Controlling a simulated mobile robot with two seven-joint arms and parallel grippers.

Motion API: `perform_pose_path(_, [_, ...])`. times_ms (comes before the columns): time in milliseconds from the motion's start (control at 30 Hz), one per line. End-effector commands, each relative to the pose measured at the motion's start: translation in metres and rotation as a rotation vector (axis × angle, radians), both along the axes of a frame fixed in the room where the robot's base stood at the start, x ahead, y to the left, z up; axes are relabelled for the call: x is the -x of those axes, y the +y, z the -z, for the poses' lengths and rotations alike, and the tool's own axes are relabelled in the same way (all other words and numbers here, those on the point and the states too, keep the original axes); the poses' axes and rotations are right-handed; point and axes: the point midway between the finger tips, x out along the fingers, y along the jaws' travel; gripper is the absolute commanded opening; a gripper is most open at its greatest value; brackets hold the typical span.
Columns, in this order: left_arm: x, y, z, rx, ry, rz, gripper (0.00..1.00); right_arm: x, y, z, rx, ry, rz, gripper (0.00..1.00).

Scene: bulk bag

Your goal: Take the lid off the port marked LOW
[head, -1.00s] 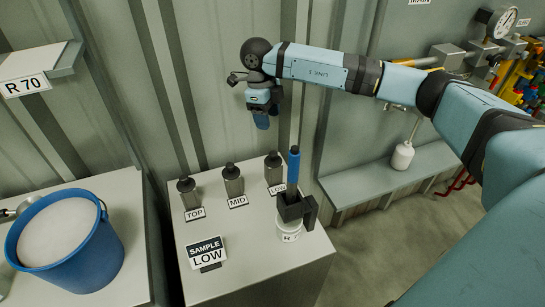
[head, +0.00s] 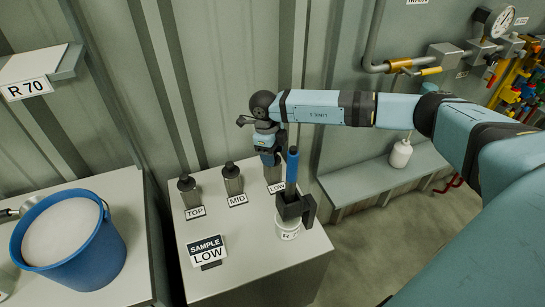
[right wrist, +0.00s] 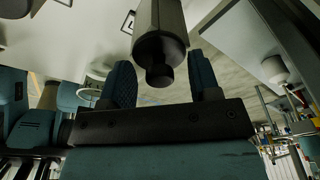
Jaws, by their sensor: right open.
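The LOW port (head: 273,174) is a grey upright tube with a LOW label (head: 277,188) at its foot. Its lid is hidden behind my right gripper (head: 270,158) in the head view. In the right wrist view the dark lid (right wrist: 160,52) with its small knob shows between the two blue fingers of my right gripper (right wrist: 161,72). The fingers are open, with a visible gap on each side of the knob. The MID port (head: 232,180) and TOP port (head: 189,192) stand to the left with dark lids on. My left gripper is not in view.
A SAMPLE LOW sign (head: 206,248) stands at the front. A blue bucket (head: 95,262) of white powder is at left. The corrugated wall is close behind.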

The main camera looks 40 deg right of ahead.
Motion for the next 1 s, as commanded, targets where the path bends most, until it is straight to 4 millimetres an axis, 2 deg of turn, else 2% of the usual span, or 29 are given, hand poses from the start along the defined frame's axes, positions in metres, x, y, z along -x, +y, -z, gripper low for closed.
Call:
perform_pose_path(167, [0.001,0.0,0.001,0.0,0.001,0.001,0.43,0.0,0.0,0.0,-0.001,-0.001,0.0,0.57])
perform_pose_path(267, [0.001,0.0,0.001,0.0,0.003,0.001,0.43,0.0,0.0,0.0,-0.001,-0.001,0.0,0.38])
perform_pose_path(400, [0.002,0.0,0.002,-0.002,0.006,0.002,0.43,0.0,0.0,0.0,0.0,-0.001,0.001,0.06])
perform_pose_path(433, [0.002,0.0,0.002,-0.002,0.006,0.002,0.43,0.0,0.0,0.0,0.0,-0.001,0.001,0.04])
perform_pose_path(767, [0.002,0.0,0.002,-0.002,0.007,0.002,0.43,-0.001,0.0,-0.002,-0.001,-0.002,0.001,0.03])
perform_pose_path(867, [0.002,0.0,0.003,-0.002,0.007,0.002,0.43,-0.001,0.0,-0.009,-0.001,-0.003,0.001,0.03])
perform_pose_path(1000, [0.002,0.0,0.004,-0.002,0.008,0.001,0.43,-0.001,-0.001,-0.028,-0.001,-0.004,0.001,0.03])
